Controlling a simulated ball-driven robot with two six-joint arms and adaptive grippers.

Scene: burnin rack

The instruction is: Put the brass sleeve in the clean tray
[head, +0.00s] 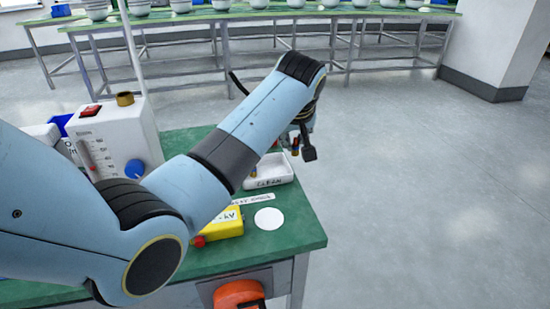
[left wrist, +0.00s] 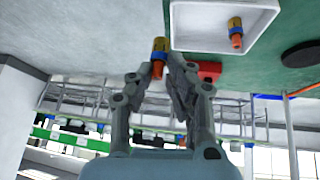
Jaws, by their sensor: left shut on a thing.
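My left gripper (head: 298,147) is past the far right side of the clean tray (head: 268,182) in the head view, partly hidden by my arm. In the left wrist view the same gripper (left wrist: 158,74) is shut on a brass-coloured sleeve (left wrist: 159,48) with an orange end. The held sleeve appears outside the tray wall there, beside a corner of the white tray (left wrist: 183,46). A similar brass and orange piece (left wrist: 236,32) is inside the tray. The tray's height relative to the held sleeve is hard to judge. My right gripper is not in view.
A white instrument (head: 124,140) with a blue knob and a brass-coloured fitting (head: 125,99) on top stands at left on the green bench (head: 300,230). A yellow box (head: 226,226) and a white disc (head: 269,218) lie near the front. Open floor is on the right.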

